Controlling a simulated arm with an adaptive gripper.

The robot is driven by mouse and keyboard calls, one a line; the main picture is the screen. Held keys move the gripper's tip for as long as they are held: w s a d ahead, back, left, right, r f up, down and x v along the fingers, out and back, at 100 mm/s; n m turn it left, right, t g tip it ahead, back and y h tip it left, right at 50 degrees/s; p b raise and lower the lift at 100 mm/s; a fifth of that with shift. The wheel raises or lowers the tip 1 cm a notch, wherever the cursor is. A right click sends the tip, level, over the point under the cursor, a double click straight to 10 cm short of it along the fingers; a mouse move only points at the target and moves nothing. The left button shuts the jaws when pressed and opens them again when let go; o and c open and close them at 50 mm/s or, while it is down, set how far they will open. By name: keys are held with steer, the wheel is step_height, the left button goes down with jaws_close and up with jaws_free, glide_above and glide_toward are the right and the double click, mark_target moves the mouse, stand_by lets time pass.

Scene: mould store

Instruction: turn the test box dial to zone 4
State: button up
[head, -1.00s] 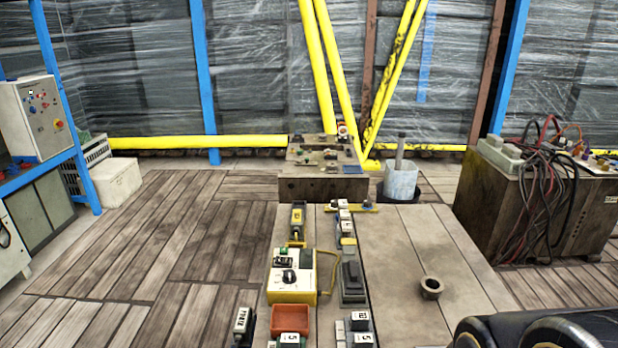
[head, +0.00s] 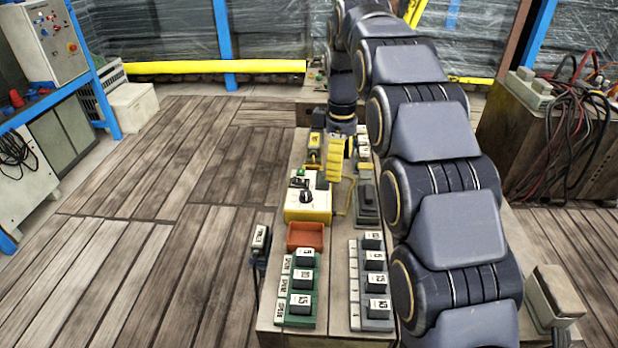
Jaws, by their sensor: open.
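The test box (head: 305,214) is a yellow box with a white top, on the table left of its middle. Its black dial (head: 306,196) is a knob on that top; its zone marks are too small to read. A small green part (head: 299,173) sits behind the dial. My gripper (head: 336,166) has yellow ribbed fingers and hangs over the table behind and right of the box. It is open and appears apart from the dial. The far finger is partly hidden.
An orange tray (head: 306,237) and a green rack of numbered blocks (head: 283,292) stand in front of the box. A grey rack (head: 355,312) is at right. A yellow cable (head: 346,200) lies beside the box.

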mark_target(307, 192)
steer(key=w+a+f+n, duration=0.4)
steer(key=w, duration=0.1)
steer(key=w+a+f+n, duration=0.2)
steer(key=w+f, duration=0.1)
steer(key=shift+w+a+n+t, duration=0.1)
steer(key=shift+a+n+t, duration=0.15)
steer(key=shift+n+t, duration=0.05)
steer(key=shift+w+f, duration=0.1)
steer(key=shift+f, duration=3.75)
jaws_close()
